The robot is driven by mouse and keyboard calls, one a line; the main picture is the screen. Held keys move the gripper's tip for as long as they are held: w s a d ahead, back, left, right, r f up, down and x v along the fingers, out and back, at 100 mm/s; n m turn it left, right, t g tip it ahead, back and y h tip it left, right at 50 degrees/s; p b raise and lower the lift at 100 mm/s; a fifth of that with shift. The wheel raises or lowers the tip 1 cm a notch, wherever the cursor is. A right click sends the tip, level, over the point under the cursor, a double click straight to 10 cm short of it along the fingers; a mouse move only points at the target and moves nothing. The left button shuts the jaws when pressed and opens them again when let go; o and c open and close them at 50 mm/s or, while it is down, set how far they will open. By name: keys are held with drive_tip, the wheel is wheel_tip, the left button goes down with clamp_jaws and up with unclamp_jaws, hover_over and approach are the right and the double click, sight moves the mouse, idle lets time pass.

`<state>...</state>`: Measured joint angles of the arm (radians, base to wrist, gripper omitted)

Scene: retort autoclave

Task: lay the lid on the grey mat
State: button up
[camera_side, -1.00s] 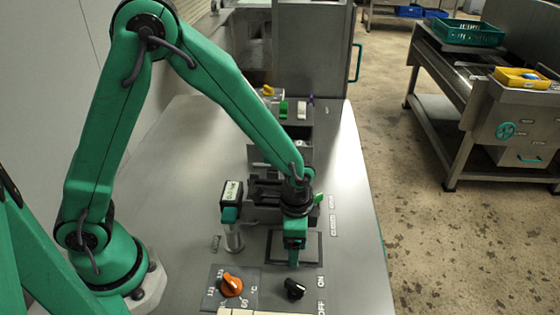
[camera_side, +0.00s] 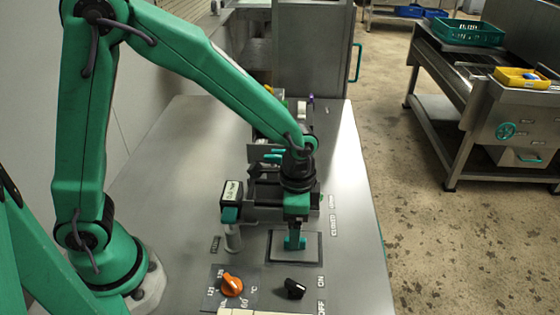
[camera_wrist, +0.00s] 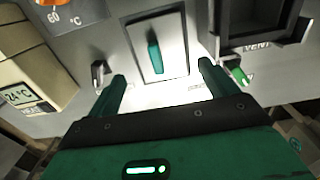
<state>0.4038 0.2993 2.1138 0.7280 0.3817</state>
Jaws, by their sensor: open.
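The lid (camera_side: 281,245) is a flat grey plate with an upright teal handle. It lies on the grey mat (camera_side: 320,262), whose dark rim shows around it. In the wrist view the lid (camera_wrist: 173,38) and its handle are ahead of my fingers, inside the dark border of the mat (camera_wrist: 128,42). My gripper (camera_side: 295,226) is just above the handle, pointing down. In the wrist view my gripper (camera_wrist: 162,76) has its fingers spread wide with nothing between them. Exact contact at the handle is hard to tell from the side.
An orange knob (camera_side: 232,285) and a black switch (camera_side: 295,289) are in front of the mat. A post with a display (camera_side: 231,193) stands to its left. A dark open box (camera_wrist: 258,22) and a green lever (camera_wrist: 238,73) are to its right in the wrist view.

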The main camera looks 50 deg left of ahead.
drive_tip(key=shift+r, duration=2.85)
drive_tip(key=shift+a+r, duration=0.1)
drive_tip(key=s+a+r+n+t, duration=0.5)
drive_tip(key=s+a+r+n, duration=0.4)
drive_tip(key=s+a+r, duration=0.3)
drive_tip(key=a, duration=0.2)
drive_tip(key=shift+a+t, duration=0.3)
